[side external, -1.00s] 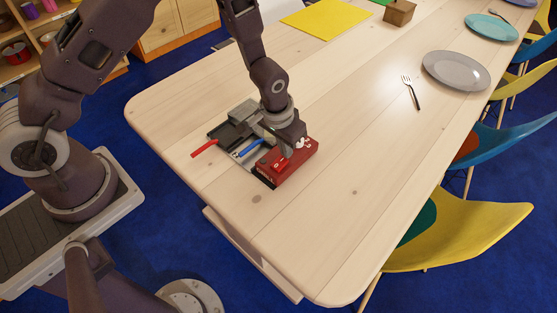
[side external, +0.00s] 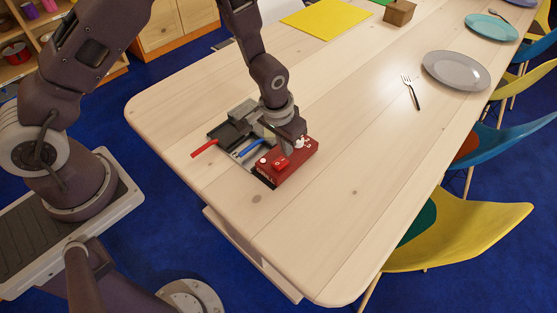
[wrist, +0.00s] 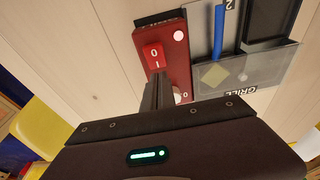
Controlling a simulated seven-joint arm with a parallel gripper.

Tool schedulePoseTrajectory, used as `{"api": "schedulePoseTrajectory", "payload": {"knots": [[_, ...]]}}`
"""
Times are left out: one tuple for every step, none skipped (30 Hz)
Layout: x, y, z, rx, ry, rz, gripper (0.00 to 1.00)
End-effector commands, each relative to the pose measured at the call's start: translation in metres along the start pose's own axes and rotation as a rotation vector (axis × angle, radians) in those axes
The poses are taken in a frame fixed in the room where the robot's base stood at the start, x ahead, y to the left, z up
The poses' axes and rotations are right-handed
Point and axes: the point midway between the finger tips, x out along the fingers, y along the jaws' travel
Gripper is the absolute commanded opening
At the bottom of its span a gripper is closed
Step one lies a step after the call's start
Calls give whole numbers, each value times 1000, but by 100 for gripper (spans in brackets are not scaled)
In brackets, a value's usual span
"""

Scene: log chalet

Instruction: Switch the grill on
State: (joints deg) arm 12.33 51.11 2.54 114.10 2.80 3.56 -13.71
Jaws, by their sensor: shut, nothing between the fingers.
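The grill unit has a red control box (side external: 300,157) on the table. It also shows in the wrist view (wrist: 181,72). A red rocker switch (wrist: 153,57) on it is marked 0 and I. In the side view the switch (side external: 281,162) looks tilted. A pale round lamp (wrist: 178,35) looks bright near the box's end, and shows in the side view (side external: 263,160). My gripper (wrist: 157,78) is shut and empty, its fingertips close to the I end of the switch. Whether they touch it is unclear. A white knob (wrist: 180,95) is partly hidden behind the fingers.
Beside the box are grey tray parts, a blue handle (side external: 248,148), a red handle (side external: 205,148) and a dark pan (side external: 228,132). A fork (side external: 411,92) and grey plate (side external: 455,70) lie farther right. The table front is clear.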

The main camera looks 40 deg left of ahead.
Motion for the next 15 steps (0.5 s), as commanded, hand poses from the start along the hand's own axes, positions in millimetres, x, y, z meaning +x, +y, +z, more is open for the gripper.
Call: {"api": "schedulePoseTrajectory", "payload": {"knots": [[0, 0, 0, 0, 0, 0, 0], [0, 0, 0, 0, 0, 0, 0], [0, 0, 0, 0, 0, 0, 0], [0, 0, 0, 0, 0, 0, 0], [0, 0, 0, 0, 0, 0, 0], [0, 0, 0, 0, 0, 0, 0], [0, 0, 0, 0, 0, 0, 0], [0, 0, 0, 0, 0, 0, 0], [0, 0, 0, 0, 0, 0, 0], [-2, 0, -1, 0, 1, 0, 0], [-4, 0, -1, 0, 1, 0, 0], [-9, 0, -2, 0, 2, 0, 0], [-13, 0, -4, 0, 3, 1, 0], [-17, 0, -4, 0, 3, 0, 0], [-22, 0, -5, -1, 2, 1, 0]]}}
